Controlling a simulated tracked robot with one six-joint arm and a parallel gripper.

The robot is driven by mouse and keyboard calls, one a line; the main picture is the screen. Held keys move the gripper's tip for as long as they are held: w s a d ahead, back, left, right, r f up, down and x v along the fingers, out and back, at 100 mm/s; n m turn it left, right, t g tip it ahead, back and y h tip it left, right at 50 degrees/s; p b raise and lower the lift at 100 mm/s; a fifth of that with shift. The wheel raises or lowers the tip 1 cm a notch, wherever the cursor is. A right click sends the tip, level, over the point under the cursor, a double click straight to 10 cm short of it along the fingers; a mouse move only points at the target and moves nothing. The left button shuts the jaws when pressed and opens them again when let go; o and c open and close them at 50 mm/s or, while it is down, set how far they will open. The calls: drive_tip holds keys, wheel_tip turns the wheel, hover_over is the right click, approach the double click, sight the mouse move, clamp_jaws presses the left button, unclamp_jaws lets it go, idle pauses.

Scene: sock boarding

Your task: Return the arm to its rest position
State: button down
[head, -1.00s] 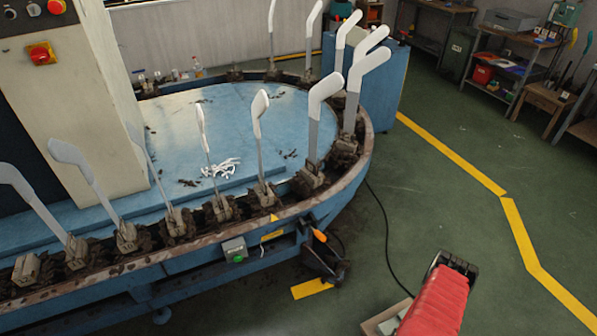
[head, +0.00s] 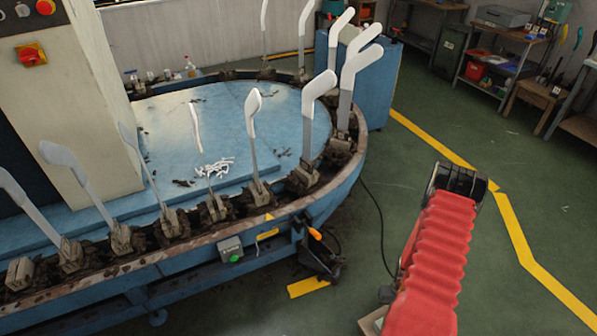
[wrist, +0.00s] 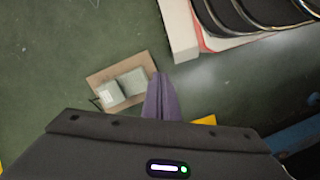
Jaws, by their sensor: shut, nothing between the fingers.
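My arm in its red ribbed sleeve (head: 435,255) stands at the lower right of the head view, over the green floor beside the machine. Its dark upper joint (head: 460,180) shows at the top of the sleeve. My gripper does not show clearly in the head view. In the wrist view the purple fingers of my gripper (wrist: 161,82) are together and empty, above the floor.
A blue oval machine (head: 255,225) with several upright white foot-shaped forms (head: 318,88) fills the left and middle. In the wrist view, a brown board (wrist: 97,79) with grey blocks and a pale box (wrist: 180,35) lie below.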

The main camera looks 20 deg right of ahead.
drive_tip(key=w+a+r, duration=0.2)
drive_tip(key=a+r, duration=0.2)
drive_tip(key=r, duration=0.7)
drive_tip(key=w+a+r, duration=0.3)
drive_tip(key=r, duration=0.8)
drive_tip(key=w+a+r, duration=0.2)
drive_tip(key=a+r, duration=0.2)
drive_tip(key=r, duration=0.7)
drive_tip(key=s+a+r+n+t, duration=0.2)
drive_tip(key=a+r+t, duration=0.1)
drive_tip(key=a+r, duration=0.7)
drive_tip(key=s+a+r+n+t+h, duration=0.1)
drive_tip(key=s+a+r+n+t, duration=0.2)
drive_tip(key=a+r, duration=0.8)
wheel_tip(320, 180, up, 8)
drive_tip(key=shift+a+t, duration=0.25)
drive_tip(key=shift+t, duration=0.35)
drive_tip(key=shift+s+d, duration=0.1)
